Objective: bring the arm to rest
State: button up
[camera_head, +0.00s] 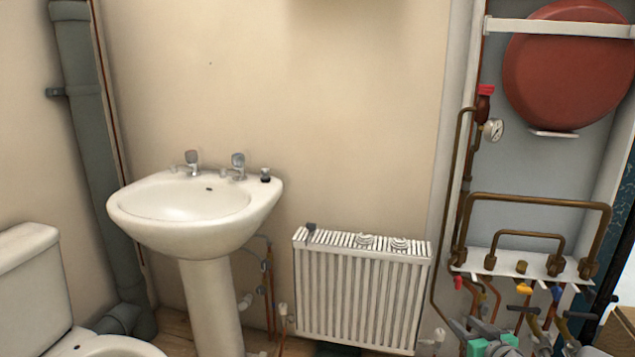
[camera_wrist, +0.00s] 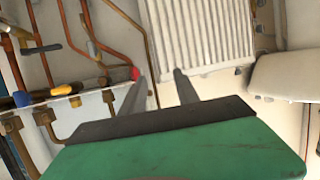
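My gripper (camera_wrist: 160,78) shows in the wrist view with its two grey fingers apart and nothing held between them. Its green body fills the bottom of that view. In the head view, green and grey parts of my gripper (camera_head: 487,338) show at the bottom edge, in front of the pipework; the rest of my arm is cut off there.
The white radiator (camera_head: 362,290) stands left of my gripper in the head view, with small items on top. Copper pipes and coloured valve handles (camera_head: 524,289) are close by on the right. A sink (camera_head: 190,210) and toilet (camera_head: 35,275) stand farther left.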

jog(key=s+a+r+n+g+y+p, duration=0.1)
jog(key=s+a+r+g+p, duration=0.2)
jog(key=a+r+p, duration=0.7)
jog(key=s+a+r+n+g+p, duration=0.1)
jog(key=s+a+r+g+p, duration=0.25)
jog(key=a+r+p, duration=0.45)
jog(key=s+a+r+m+g+h+p, duration=0.1)
jog(key=s+a+r+g+p, duration=0.1)
jog(key=s+r+p, duration=0.3)
jog(key=s+a+r+m+g+p, duration=0.2)
jog(key=s+a+r+p, duration=0.3)
jog(key=s+r, duration=0.7)
jog(key=shift+s+r+g+h+p, duration=0.3)
jog(key=shift+s+g+h+p, duration=0.15)
jog(key=shift+s, duration=0.25)
